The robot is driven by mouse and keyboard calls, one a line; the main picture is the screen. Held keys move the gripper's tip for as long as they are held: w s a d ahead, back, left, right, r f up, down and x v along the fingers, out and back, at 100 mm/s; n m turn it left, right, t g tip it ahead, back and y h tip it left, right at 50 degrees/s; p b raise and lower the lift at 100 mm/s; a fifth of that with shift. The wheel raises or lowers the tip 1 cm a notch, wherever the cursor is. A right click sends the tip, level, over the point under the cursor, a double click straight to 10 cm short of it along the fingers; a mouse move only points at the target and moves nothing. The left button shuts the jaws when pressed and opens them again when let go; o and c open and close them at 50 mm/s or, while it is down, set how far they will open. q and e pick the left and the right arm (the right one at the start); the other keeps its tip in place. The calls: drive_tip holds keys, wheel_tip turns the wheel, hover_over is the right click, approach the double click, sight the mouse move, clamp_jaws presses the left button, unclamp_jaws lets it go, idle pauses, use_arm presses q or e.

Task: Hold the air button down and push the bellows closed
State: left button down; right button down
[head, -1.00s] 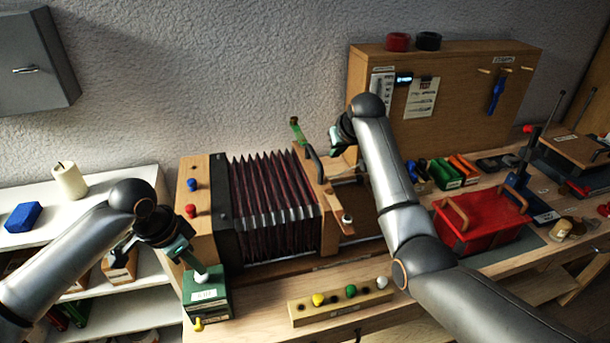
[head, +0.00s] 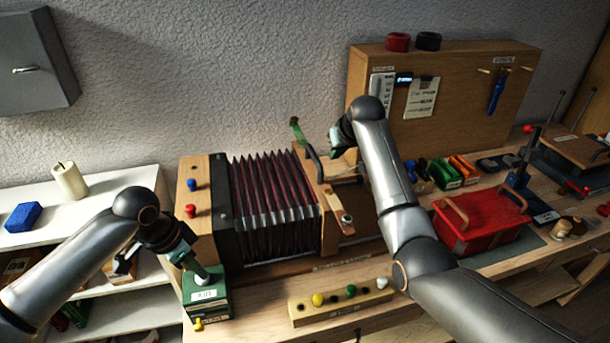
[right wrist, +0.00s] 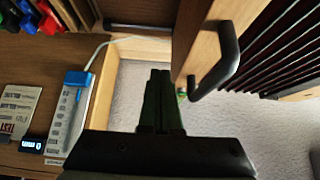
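The bellows (head: 270,205) has dark red pleats with pale edges and stands spread open between two wooden ends. The right end board (head: 328,215) carries a black handle (head: 315,163), which also shows in the right wrist view (right wrist: 225,65). A green box (head: 207,303) with a label and a pale button on top stands at the front left. My left gripper (head: 200,271) looks shut, its tip down at the button and mostly hiding it. My right gripper (right wrist: 162,76) is shut and empty, beside the end board and handle, apart from the handle.
A wooden strip with coloured knobs (head: 340,301) lies in front of the bellows. A red box (head: 478,222) stands to the right. A wooden cabinet (head: 460,90) stands behind. Blue (head: 192,185) and red (head: 190,210) knobs sit on the left wooden end.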

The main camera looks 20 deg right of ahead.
drive_tip(key=shift+f, duration=2.9)
drive_tip(key=shift+a, duration=0.15)
